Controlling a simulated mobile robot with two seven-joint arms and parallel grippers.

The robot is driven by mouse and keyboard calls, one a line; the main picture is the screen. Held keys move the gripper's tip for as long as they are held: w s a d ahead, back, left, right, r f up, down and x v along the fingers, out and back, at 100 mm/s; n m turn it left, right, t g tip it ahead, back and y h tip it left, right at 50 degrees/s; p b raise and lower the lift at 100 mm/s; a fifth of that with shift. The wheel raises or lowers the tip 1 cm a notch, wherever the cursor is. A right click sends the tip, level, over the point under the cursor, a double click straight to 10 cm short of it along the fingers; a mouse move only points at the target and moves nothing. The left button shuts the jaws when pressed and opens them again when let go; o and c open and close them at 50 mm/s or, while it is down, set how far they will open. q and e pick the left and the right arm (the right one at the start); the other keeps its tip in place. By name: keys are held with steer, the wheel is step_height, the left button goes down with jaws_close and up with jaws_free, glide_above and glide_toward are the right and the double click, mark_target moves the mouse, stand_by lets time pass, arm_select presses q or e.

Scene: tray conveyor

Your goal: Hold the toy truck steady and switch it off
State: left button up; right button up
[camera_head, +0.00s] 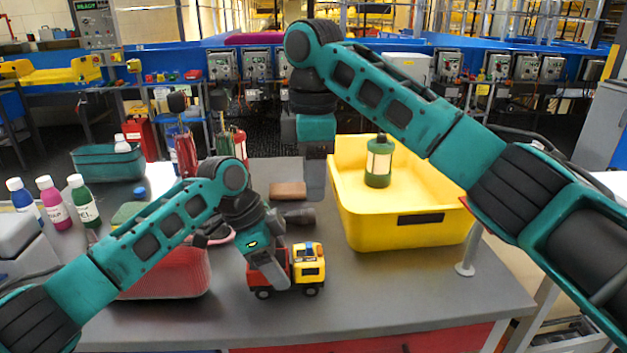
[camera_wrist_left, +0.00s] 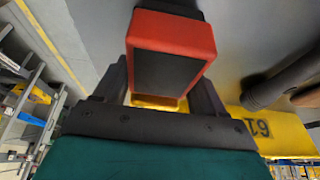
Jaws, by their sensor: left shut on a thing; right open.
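The toy truck (camera_head: 308,270) stands on its wheels near the front of the grey table, with a red bed, a yellow cab and a small blue piece on the cab roof. My left gripper (camera_head: 272,282) is shut on its red bed from above. In the left wrist view, the red bed with a dark panel (camera_wrist_left: 168,62) sits between the fingers of my left gripper (camera_wrist_left: 160,92). My right gripper (camera_head: 316,185) is open and empty, pointing down above the table behind the truck. I cannot make out a switch on the truck.
A red basket (camera_head: 165,280) is at the left, with several bottles (camera_head: 83,202) beyond. A brown block (camera_head: 288,190) and a dark cylinder (camera_head: 299,216) lie behind the truck. The front right is clear.

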arm_select(q)
steer(key=shift+f, duration=0.1)
steer(key=o, duration=1.2)
steer(key=shift+o, duration=0.2)
